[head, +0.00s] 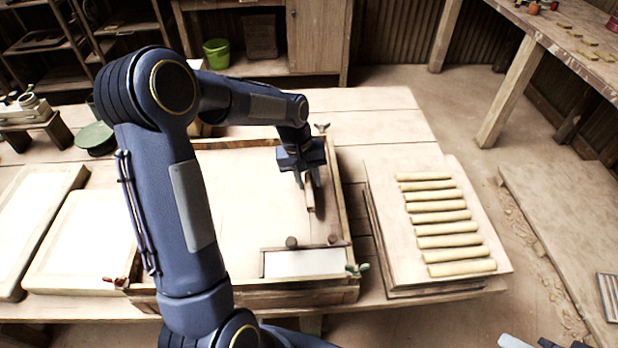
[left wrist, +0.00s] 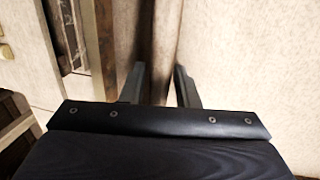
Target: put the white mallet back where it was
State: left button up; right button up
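I cannot make out a white mallet in either view. My left gripper (head: 308,182) points down inside the large wooden frame (head: 343,205), over its right part. Its two fingers stand apart, with a narrow brown wooden piece (head: 310,196) between them. My right gripper is not identifiable in view.
A white panel (head: 305,263) lies at the frame's front right, with knobs beside it. Several yellowish rolls (head: 440,212) lie on boards (head: 385,235) to the right. Pale trays (head: 80,250) lie left of the frame. A green bucket (head: 216,53) stands behind.

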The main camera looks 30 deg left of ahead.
pick_arm(q)
jog(key=w+v, duration=0.1)
jog(key=v, duration=1.1)
jog(key=s+d+r+m+t, duration=0.1)
jog(key=s+d+r, duration=0.1)
jog(key=s, duration=0.5)
jog(key=s+d+r+m+t, duration=0.1)
jog(key=s+d+r+t, duration=0.1)
jog(key=s, duration=0.5)
jog(key=s+d+f+m+t+h, duration=0.1)
jog(key=s+d+f+m+t, duration=0.1)
jog(key=s, duration=0.8)
jog(key=shift+s+d+f+m, duration=0.35)
jog(key=shift+d+f, duration=0.35)
jog(key=shift+d, duration=0.45)
jog(key=shift+s, duration=0.1)
